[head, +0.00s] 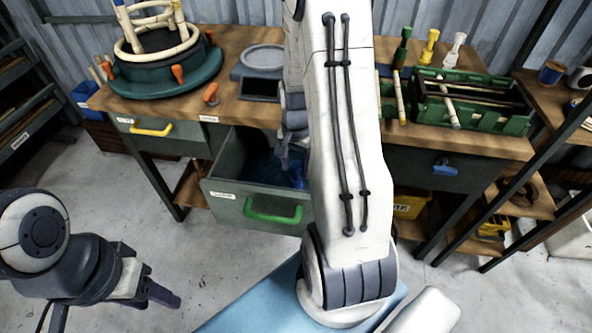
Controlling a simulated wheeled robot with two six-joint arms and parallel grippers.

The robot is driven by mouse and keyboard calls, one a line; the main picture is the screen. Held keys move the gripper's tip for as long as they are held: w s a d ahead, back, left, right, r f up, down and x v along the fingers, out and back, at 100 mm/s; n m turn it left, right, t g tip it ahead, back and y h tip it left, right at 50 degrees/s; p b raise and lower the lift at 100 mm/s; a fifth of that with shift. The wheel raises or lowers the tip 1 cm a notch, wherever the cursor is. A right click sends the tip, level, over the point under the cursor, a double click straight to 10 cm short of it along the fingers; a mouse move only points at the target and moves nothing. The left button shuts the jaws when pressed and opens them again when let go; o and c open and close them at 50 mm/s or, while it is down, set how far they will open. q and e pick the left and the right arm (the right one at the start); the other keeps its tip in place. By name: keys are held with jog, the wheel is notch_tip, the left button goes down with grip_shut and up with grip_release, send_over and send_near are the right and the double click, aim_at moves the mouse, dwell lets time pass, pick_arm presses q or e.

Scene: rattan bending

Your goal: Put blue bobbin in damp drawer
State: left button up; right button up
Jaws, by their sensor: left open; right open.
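A drawer (226,198) with a green handle stands pulled open below the bench; its label is too small to read. A small blue object, apparently the blue bobbin (297,174), shows inside the drawer at its right side, partly hidden by my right arm. My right gripper (284,160) points down over the drawer, close above and left of the blue object. It is open; whether it touches the object I cannot tell. My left gripper (162,294) is open and empty at the lower left, above the floor.
A closed drawer (415,168) has a blue handle. The floor at left is clear.

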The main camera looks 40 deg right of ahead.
notch_tip(320, 180, up, 10)
jog(key=shift+f+p, duration=0.25)
jog(key=shift+p, duration=0.55)
jog(key=s+a+r+n, duration=0.25)
jog(key=a+n, duration=0.25)
jog(key=a, duration=0.5)
jog(key=s+a+r+n, duration=0.1)
jog(key=a+r+n, duration=0.2)
jog(key=a+n, duration=0.55)
jog(key=s+a+r+n+y, duration=0.1)
jog(key=s+a+r+n, duration=0.1)
jog(key=s+a+n, duration=0.5)
jog(key=s+a, duration=0.4)
jog(key=s, duration=0.1)
jog(key=shift+s+a, duration=0.3)
jog(key=shift+n, duration=0.25)
